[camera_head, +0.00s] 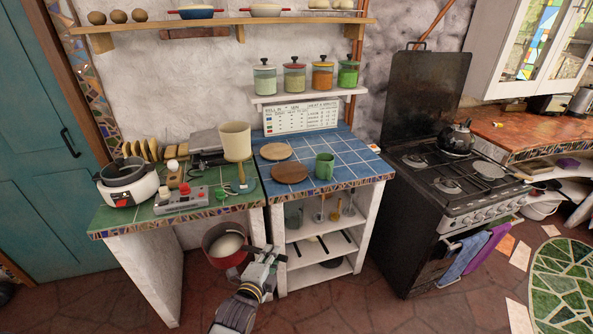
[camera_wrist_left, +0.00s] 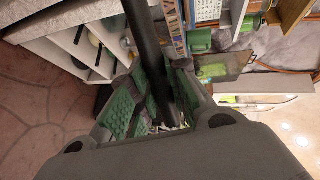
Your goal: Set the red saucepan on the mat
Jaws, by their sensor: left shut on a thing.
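The red saucepan (camera_head: 213,257), with a pale inside, hangs low in front of the counters, below the height of their tops. My left gripper (camera_head: 262,262) is at its right side. In the left wrist view the green-padded fingers (camera_wrist_left: 155,98) are shut on a long dark handle (camera_wrist_left: 146,35). Two round flat mats lie on the blue tiled counter: a lighter one (camera_head: 276,151) at the back and a darker brown one (camera_head: 289,174) in front. Both look bare. I cannot tell which is the task's mat. My right gripper is out of view.
A green mug (camera_head: 324,166) stands right of the mats on the blue counter (camera_head: 345,160). The green counter (camera_head: 120,217) at left holds a white cooker (camera_head: 127,186), a red-and-grey device (camera_head: 181,200) and a cream shaded lamp-like object (camera_head: 235,142). A black stove (camera_head: 445,190) stands at right.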

